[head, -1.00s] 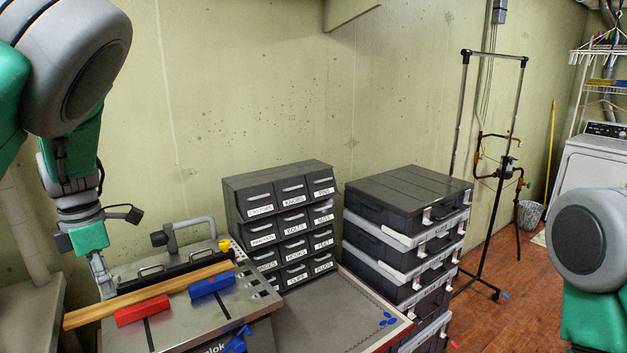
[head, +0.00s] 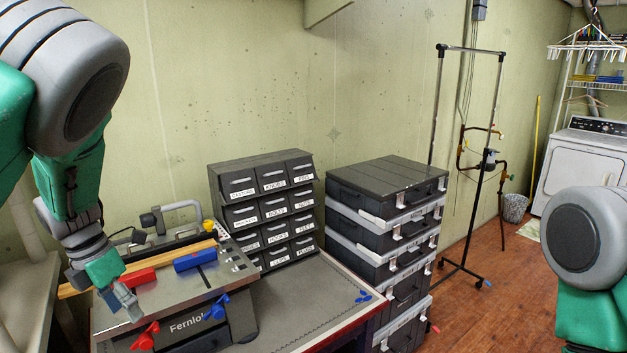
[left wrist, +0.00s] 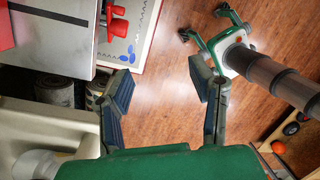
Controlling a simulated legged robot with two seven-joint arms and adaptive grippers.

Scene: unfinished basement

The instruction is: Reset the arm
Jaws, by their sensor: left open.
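My left gripper (head: 125,303) hangs at the lower left of the head view, in front of the left end of a metal tool bench (head: 178,295) marked "Fernlok". In the left wrist view the gripper (left wrist: 162,88) has its two dark fingers wide apart with only wooden floor between them. It holds nothing.
A wooden strip (head: 75,291), red block (head: 138,277) and blue block (head: 195,262) lie on the metal bench. A drawer cabinet (head: 262,210) and stacked black cases (head: 385,190) stand right of it. Paint cans (left wrist: 55,90) sit below the worktop. Floor is open at right.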

